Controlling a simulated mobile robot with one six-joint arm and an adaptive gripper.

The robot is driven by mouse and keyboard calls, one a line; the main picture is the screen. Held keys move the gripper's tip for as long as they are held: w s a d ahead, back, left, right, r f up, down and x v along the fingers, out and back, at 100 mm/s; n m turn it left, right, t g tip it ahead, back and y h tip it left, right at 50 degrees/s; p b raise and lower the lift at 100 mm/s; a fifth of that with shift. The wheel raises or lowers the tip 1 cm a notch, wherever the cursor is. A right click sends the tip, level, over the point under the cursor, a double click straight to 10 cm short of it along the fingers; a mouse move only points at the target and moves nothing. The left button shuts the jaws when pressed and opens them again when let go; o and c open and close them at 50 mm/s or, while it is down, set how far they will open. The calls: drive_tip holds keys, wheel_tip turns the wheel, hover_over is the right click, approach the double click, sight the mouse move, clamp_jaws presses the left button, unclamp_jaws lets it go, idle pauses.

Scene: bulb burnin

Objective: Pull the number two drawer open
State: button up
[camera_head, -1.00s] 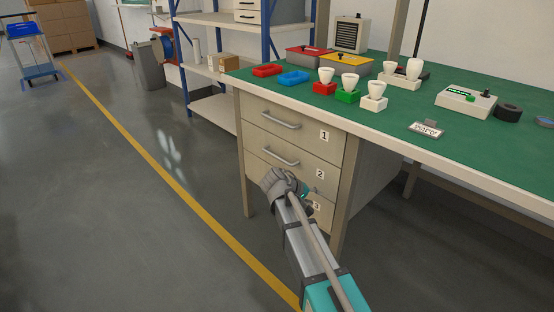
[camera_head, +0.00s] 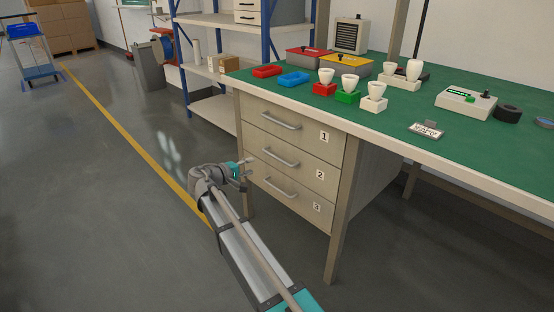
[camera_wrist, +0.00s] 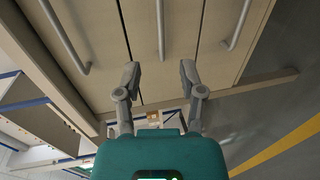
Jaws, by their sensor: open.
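The number two drawer (camera_head: 300,170) is the middle of three in the bench's drawer unit. It looks shut, and its bar handle (camera_head: 281,158) is in plain view. My gripper (camera_head: 248,168) is open and empty, left of the drawer fronts and apart from the handle. In the wrist view my gripper (camera_wrist: 160,74) points at the drawer fronts, and the middle handle (camera_wrist: 160,30) lies beyond the fingertips, in line with the gap between them. The label "2" (camera_head: 320,174) is at the drawer's right side.
The number one drawer (camera_head: 300,134) above and the number three drawer (camera_head: 295,200) below look shut. The green bench top (camera_head: 400,130) overhangs them and holds bulbs in coloured holders. A blue-posted shelf (camera_head: 210,112) stands behind. The floor left of the drawers is open.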

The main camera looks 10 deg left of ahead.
sight(276, 158)
drive_tip(key=b+x, duration=0.2)
drive_tip(key=x, duration=1.1)
drive_tip(key=shift+w+d+f+b, duration=0.1)
drive_tip(key=shift+w+d+b, duration=0.2)
drive_tip(key=shift+b, duration=0.1)
clamp_jaws()
